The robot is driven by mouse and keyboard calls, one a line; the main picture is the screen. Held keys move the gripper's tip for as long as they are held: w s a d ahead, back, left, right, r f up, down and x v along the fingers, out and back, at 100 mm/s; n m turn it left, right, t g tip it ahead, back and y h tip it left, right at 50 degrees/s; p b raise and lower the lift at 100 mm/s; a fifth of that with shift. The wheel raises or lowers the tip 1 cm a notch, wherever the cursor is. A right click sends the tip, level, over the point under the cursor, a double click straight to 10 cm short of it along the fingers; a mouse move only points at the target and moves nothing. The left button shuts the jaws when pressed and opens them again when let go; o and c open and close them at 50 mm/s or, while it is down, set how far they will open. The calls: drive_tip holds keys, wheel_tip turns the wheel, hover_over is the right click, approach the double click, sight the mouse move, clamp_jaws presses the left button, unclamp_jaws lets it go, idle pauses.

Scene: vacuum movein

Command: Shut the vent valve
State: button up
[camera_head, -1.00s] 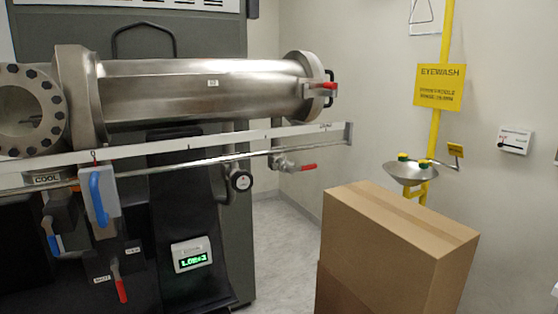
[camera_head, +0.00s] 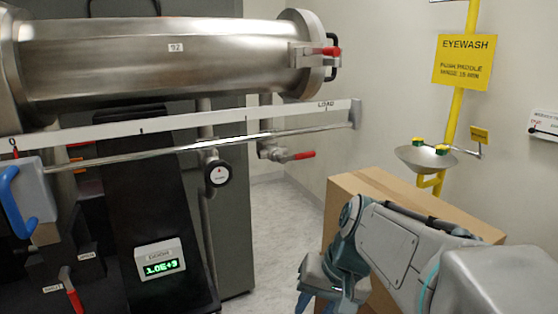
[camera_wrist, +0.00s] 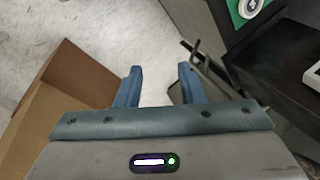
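A valve with a red lever (camera_head: 290,155) sits on the pipe under the rail, its lever pointing right and nearly level. A second red lever (camera_head: 71,290) hangs steeply down at the lower left, beside small labels I cannot read. I cannot tell which is the vent valve. My gripper (camera_wrist: 158,82) is open and empty in the wrist view, with bare floor between its blue fingers. In the head view my gripper (camera_head: 330,290) is low in front of the box, apart from both levers, its fingertips partly cut off.
A cardboard box (camera_head: 345,195) stands close behind my arm. A steel chamber (camera_head: 170,60), a long rail (camera_head: 190,124) and a round gauge (camera_head: 218,173) are at left. A green display (camera_head: 161,267) reads about 1.0E+3. An eyewash basin (camera_head: 425,158) is at right. Floor (camera_head: 270,225) is clear between.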

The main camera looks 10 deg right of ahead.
drive_tip(key=w+r+m+y+b, duration=0.1)
drive_tip(key=w+r+y+b, duration=0.1)
drive_tip(key=w+y, duration=0.3)
drive_tip(key=t+y+b, duration=0.4)
drive_tip(key=t+y, duration=0.3)
drive_tip(key=y, duration=0.2)
approach(305, 155)
drive_tip(key=x, duration=0.3)
drive_tip(key=p+x, duration=0.1)
drive_tip(key=x, duration=0.6)
drive_tip(key=shift+w+f, duration=0.2)
drive_tip(key=shift+w, duration=0.2)
drive_tip(key=shift+d, duration=0.1)
clamp_jaws()
